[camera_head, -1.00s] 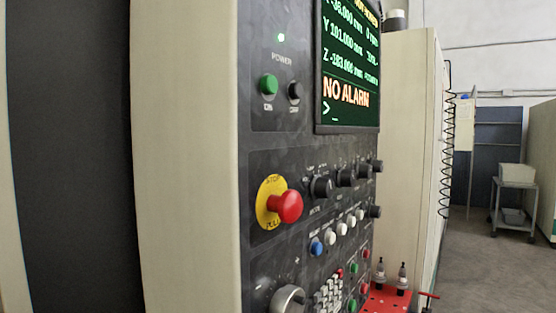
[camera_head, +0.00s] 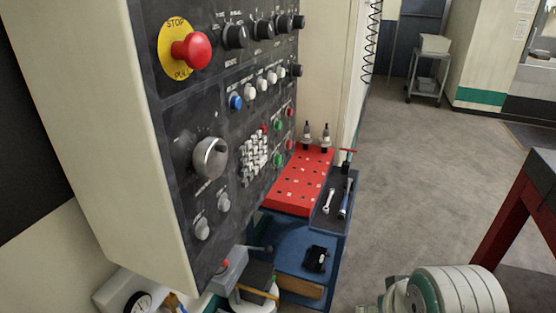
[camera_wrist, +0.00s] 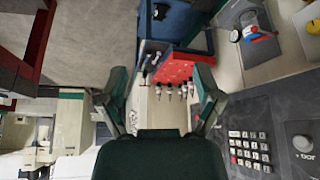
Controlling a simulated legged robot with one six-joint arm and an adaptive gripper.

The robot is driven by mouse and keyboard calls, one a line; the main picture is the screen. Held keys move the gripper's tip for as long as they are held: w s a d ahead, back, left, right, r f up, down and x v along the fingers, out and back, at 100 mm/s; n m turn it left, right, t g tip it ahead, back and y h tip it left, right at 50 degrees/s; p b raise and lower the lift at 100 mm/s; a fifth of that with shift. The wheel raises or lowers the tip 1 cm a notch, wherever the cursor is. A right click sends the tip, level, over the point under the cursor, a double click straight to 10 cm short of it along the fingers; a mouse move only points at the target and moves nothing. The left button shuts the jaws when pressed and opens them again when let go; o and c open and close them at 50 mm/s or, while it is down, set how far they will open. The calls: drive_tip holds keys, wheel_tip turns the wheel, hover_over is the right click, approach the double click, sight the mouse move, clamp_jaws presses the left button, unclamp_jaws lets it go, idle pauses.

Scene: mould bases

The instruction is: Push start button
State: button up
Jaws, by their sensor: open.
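The machine's control panel (camera_head: 215,120) fills the left of the head view. Small green buttons (camera_head: 278,126) and red buttons (camera_head: 290,112) sit right of its white keypad (camera_head: 254,153). A blue button (camera_head: 236,102) and several white ones form a row above. I cannot read which button is marked start. The red emergency stop (camera_head: 192,51) stands out on a yellow plate at top left. My gripper (camera_wrist: 162,95) is open and empty in the wrist view, with the panel's keypad (camera_wrist: 248,150) and knob (camera_wrist: 303,143) right of it, apart from the fingers.
A blue cart with a red perforated top (camera_head: 300,180) stands beside the panel, holding tool holders and wrenches (camera_head: 328,201). A red-legged table (camera_head: 512,215) is at the right edge. The grey floor (camera_head: 405,170) between them is clear.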

drive_tip(key=shift+c, duration=0.3)
clamp_jaws()
idle(1.0)
